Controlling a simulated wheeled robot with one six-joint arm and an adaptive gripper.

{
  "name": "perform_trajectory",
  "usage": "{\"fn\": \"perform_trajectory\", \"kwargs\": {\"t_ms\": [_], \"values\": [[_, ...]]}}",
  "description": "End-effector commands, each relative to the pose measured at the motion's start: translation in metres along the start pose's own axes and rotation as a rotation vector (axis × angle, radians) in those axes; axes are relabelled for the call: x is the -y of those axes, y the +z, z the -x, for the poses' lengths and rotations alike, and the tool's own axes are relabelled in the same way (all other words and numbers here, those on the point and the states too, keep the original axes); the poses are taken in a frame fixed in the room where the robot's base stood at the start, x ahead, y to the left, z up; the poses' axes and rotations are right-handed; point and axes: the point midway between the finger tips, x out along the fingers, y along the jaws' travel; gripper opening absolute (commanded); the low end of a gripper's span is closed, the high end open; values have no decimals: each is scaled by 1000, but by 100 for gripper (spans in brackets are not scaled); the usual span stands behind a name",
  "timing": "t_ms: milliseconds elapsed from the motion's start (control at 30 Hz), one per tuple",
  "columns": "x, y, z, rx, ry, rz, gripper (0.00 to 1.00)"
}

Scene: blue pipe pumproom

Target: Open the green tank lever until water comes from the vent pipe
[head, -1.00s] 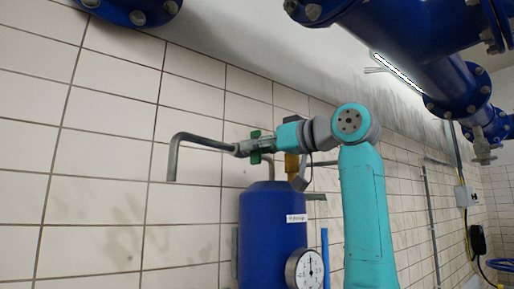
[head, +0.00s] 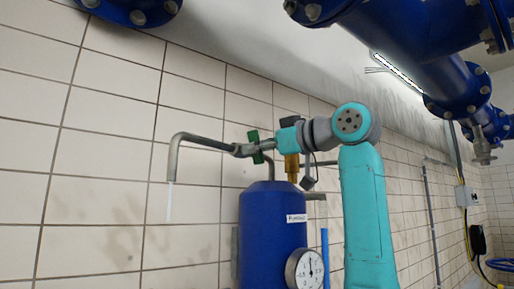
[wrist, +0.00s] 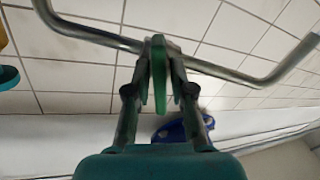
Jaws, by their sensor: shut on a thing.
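The green tank lever (head: 253,136) sits on the grey pipe above the blue tank (head: 266,235). In the wrist view the green lever (wrist: 159,75) stands edge-on between both fingers of my gripper (wrist: 160,62). My gripper is shut on it. In the head view my gripper (head: 264,146) reaches the lever from the right and hides part of the valve. The vent pipe (head: 176,155) bends down at the left. A thin pale stream of water (head: 169,202) falls from its open end.
A pressure gauge (head: 305,270) and a brass fitting (head: 292,167) are at the tank, close below my arm. A tiled wall (head: 100,150) lies behind. Large blue pipes (head: 410,50) hang at the upper right. The space left of the vent pipe is clear.

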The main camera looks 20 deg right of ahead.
Motion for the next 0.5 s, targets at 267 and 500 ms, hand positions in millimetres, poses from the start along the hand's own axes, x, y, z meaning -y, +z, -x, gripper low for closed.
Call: {"fn": "perform_trajectory", "kwargs": {"t_ms": [267, 500], "values": [[0, 0, 0, 1, 0, 200, 0], [0, 1, 0, 1, -1, 308, 0]]}}
